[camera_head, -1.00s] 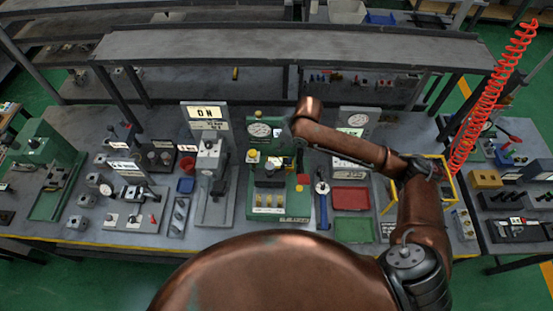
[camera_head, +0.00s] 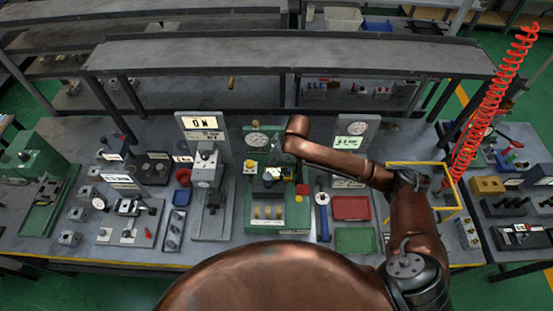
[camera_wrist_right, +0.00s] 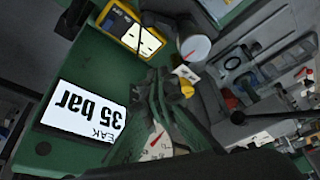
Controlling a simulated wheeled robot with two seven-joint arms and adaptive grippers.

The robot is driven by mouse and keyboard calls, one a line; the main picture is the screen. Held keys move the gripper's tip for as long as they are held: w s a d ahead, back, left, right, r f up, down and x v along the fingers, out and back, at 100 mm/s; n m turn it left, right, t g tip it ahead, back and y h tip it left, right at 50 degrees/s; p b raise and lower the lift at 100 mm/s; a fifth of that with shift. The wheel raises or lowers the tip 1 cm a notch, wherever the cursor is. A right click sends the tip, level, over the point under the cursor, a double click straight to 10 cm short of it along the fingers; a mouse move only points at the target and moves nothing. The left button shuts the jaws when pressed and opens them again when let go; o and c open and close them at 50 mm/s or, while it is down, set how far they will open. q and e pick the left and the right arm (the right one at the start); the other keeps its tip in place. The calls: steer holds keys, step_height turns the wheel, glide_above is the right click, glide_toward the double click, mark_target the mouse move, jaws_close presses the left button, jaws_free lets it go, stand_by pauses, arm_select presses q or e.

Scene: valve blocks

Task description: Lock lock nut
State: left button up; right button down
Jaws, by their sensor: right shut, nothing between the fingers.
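The lock nut is too small to tell apart in either view. A green test station (camera_head: 278,222) stands at the middle of the bench, with a dark block (camera_head: 268,186) in it and a round gauge (camera_head: 257,139) behind. My right gripper (camera_head: 279,160) reaches over this station from the right, above the block; its fingers are small and partly hidden by the wrist. It is shut and holds nothing. In the right wrist view, a white "35 bar" label (camera_wrist_right: 84,113) on a green surface and a dial with a red needle (camera_wrist_right: 157,143) are close by. My left gripper is not in view.
A grey press-like station (camera_head: 207,190) with a sign stands left of the green one. Red (camera_head: 351,208) and green (camera_head: 355,240) trays lie to the right. A yellow frame (camera_head: 422,164) is beside my right arm. A red coiled hose (camera_head: 490,105) hangs at right.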

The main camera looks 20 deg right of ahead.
mark_target(274, 181)
steer(key=x, duration=0.5)
steer(key=shift+f, duration=0.25)
steer(key=s+d+p, duration=0.2)
steer(key=s, duration=0.1)
steer(key=shift+d+f, duration=0.35)
steer(key=shift+w, duration=0.1)
steer(key=shift+f, duration=0.1)
